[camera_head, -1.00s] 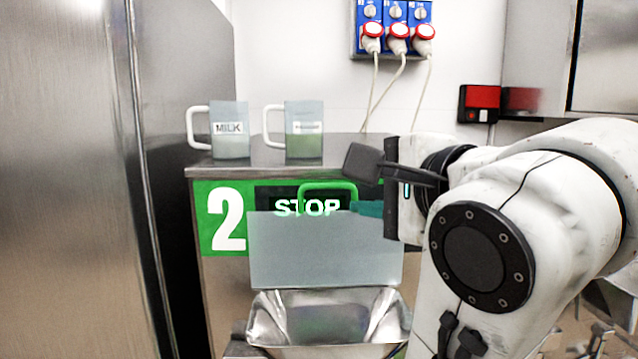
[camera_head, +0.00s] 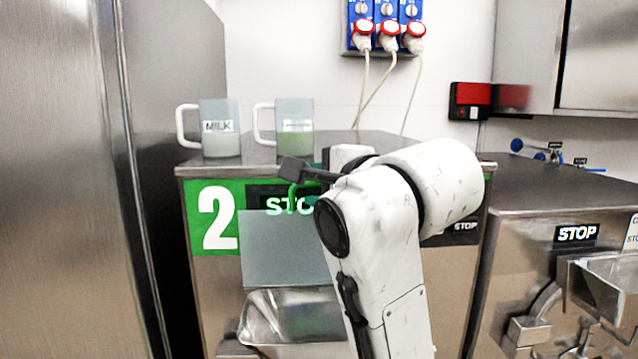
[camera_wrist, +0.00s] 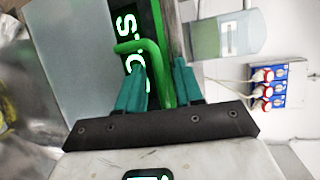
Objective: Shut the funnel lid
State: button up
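The funnel lid (camera_head: 285,250) is a pale grey panel standing raised, roughly upright, behind the steel funnel (camera_head: 290,312) of machine 2. Its right part is hidden by my arm in the head view. Its green handle (camera_head: 293,198) is at the top edge. In the wrist view the lid (camera_wrist: 75,55) is at the left, and the green handle (camera_wrist: 152,62) runs between the two teal fingers of my gripper (camera_wrist: 160,62). The fingers are apart, with a gap beside the handle bar.
A milk jug (camera_head: 220,130) and a second jug (camera_head: 295,130) stand on the machine's top (camera_head: 345,142), close behind the lid. A steel cabinet (camera_head: 60,200) is at the left. Another machine (camera_head: 560,215) with its own funnel stands at the right.

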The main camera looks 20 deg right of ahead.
grip_shut()
jog(key=shift+f, duration=0.1)
dwell(0.6)
